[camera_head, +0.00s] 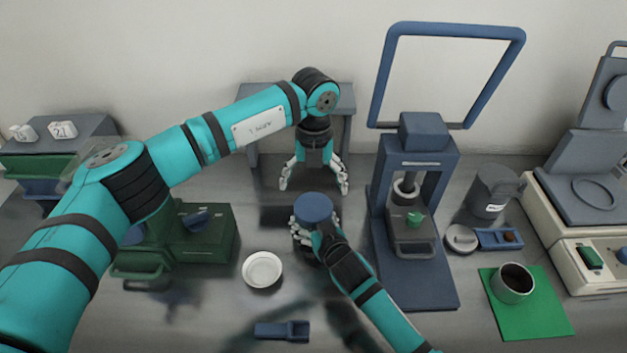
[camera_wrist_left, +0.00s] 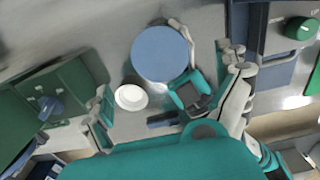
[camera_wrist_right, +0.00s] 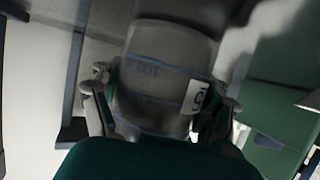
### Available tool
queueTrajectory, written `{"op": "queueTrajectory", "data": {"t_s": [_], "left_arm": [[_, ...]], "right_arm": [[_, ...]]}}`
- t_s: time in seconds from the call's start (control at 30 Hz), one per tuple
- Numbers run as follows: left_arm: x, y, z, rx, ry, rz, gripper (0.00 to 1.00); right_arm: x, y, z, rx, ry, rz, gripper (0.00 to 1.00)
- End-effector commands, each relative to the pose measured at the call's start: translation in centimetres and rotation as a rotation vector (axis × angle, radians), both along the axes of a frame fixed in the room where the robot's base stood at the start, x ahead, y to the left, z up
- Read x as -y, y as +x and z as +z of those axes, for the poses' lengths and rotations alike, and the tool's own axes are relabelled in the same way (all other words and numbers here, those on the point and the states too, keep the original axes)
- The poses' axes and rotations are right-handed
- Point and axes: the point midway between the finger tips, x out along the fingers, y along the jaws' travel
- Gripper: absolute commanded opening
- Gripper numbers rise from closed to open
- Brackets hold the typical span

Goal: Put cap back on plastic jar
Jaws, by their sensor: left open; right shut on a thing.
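A grey plastic jar (camera_wrist_right: 165,75) with printed marks and a white label fills the middle of the right wrist view. My right gripper (camera_wrist_right: 160,105) is shut around its body. A round blue cap (camera_head: 313,207) lies flat over the jar's top in the head view. It also shows as a blue disc in the left wrist view (camera_wrist_left: 160,53). Whether it is fully seated on the rim cannot be told. My left gripper (camera_head: 314,188) is open and empty, fingers pointing down, just behind and above the cap, apart from it.
A white dish (camera_head: 262,269) stands left of the jar, and a small blue tool (camera_head: 282,331) lies in front. A green device (camera_head: 205,240) is at left. A blue press (camera_head: 418,280) stands close on the right. A cup (camera_head: 512,284) sits on a green mat (camera_head: 548,318).

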Motion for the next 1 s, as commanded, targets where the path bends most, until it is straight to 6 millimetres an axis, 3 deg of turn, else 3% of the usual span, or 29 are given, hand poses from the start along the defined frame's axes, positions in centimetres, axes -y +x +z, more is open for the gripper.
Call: {"op": "queueTrajectory", "data": {"t_s": [0.3, 0.5, 0.87, 1.0], "left_arm": [[0.0, -0.1, -4.8, -0.004, 0.001, 0.000, 1.00], [-0.1, -0.1, -7.0, -0.002, 0.001, 0.000, 1.00], [-0.1, -0.1, -7.6, 0.000, 0.000, -0.001, 1.00], [-0.1, -0.1, -7.5, -0.001, 0.000, -0.001, 0.86]], "right_arm": [[0.0, -0.1, -0.2, -0.004, -0.001, 0.000, 0.00], [0.0, -0.1, -0.2, -0.004, -0.001, 0.000, 0.00], [0.0, -0.1, -0.2, -0.004, -0.001, 0.000, 0.00], [0.0, -0.1, -0.2, -0.004, -0.001, 0.000, 0.00]]}}
